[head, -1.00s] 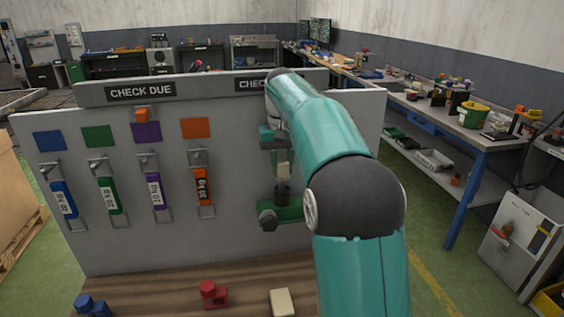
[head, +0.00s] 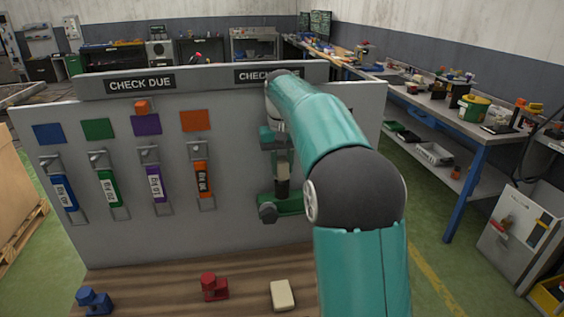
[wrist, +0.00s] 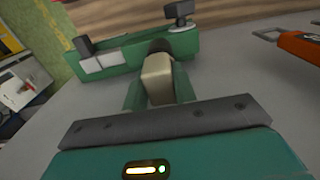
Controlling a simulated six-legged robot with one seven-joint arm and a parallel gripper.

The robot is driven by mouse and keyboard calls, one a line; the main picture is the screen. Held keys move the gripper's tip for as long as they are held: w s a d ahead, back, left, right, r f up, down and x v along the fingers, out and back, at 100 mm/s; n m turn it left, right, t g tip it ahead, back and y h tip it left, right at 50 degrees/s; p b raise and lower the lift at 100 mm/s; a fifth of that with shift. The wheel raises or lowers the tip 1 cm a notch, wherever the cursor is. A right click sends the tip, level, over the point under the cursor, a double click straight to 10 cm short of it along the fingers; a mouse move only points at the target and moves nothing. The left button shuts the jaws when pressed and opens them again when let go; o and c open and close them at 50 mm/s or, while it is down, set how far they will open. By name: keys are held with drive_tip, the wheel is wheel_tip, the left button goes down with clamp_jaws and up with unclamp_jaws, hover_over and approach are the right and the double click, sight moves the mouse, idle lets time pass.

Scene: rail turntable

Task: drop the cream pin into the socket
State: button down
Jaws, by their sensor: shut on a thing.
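My gripper (wrist: 157,90) is shut on the cream pin (wrist: 157,75), gripping it between two green fingers. The pin also shows in the head view (head: 283,170), upright below the gripper (head: 282,158). The dark socket (wrist: 160,46) sits on the green bracket (wrist: 122,60) fixed to the grey board. In the head view, the bracket (head: 291,204) is directly under the pin. The pin's lower end meets the dark socket area. I cannot tell how far it is inside.
Blue, green, purple and orange tags hang on the board (head: 110,240) to the left. A blue block (head: 94,303), a red block (head: 214,287) and a cream block (head: 282,295) lie on the wooden ledge below. The orange tag (wrist: 304,45) shows in the wrist view.

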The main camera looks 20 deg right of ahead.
drive_tip(key=shift+f, duration=0.55)
drive_tip(key=c, duration=1.1)
unclamp_jaws()
drive_tip(key=shift+o, duration=0.2)
wheel_tip(320, 180, up, 14)
drive_tip(key=shift+f, duration=0.15)
